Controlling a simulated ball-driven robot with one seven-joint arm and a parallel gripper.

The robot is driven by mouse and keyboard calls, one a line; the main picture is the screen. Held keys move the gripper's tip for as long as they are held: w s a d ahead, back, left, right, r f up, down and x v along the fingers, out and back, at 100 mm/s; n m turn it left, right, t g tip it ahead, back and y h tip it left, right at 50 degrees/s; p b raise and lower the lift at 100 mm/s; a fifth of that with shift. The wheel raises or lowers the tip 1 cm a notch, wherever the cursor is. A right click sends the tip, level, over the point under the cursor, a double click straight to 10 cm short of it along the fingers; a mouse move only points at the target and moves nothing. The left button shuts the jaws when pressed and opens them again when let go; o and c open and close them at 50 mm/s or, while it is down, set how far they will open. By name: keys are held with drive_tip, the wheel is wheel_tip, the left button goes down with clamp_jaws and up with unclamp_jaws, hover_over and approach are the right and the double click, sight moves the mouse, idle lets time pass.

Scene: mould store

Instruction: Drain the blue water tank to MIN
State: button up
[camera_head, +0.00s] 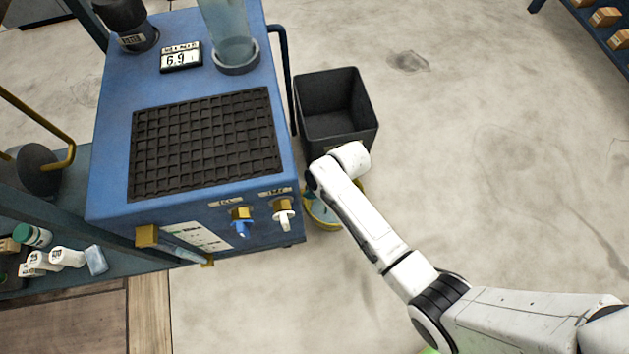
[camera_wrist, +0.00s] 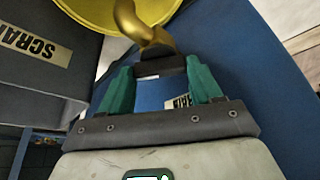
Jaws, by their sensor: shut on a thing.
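The blue water tank (camera_head: 112,150) stands at left in the head view, with a black grid on top. A sight tube (camera_head: 178,246) with brass ends is on its front beside a white plate; I cannot read the level or a MIN mark. In the wrist view, my gripper (camera_wrist: 160,68) has teal fingers shut on the dark handle (camera_wrist: 158,67) of a brass drain tap (camera_wrist: 132,20) on the blue side. A partly hidden label (camera_wrist: 180,102) lies behind the fingers. The yellow bucket (camera_head: 324,216) is on the floor, its rim near the tap.
A dark scrap bin (camera_head: 340,135) stands beside the tank, close to my wrist; its label (camera_wrist: 35,45) shows in the wrist view. The front carries a blue tap (camera_head: 242,226) and a white tap (camera_head: 284,218). A display (camera_head: 181,57) reads 69. The right floor is clear.

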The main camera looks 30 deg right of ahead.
drive_tip(key=o, duration=1.1)
drive_tip(key=shift+c, duration=0.2)
drive_tip(key=shift+r, duration=0.1)
drive_tip(key=p+v, duration=0.5)
drive_tip(key=v, duration=0.5)
drive_tip(key=shift+s+r, duration=0.2)
drive_tip(key=shift+r, duration=0.05)
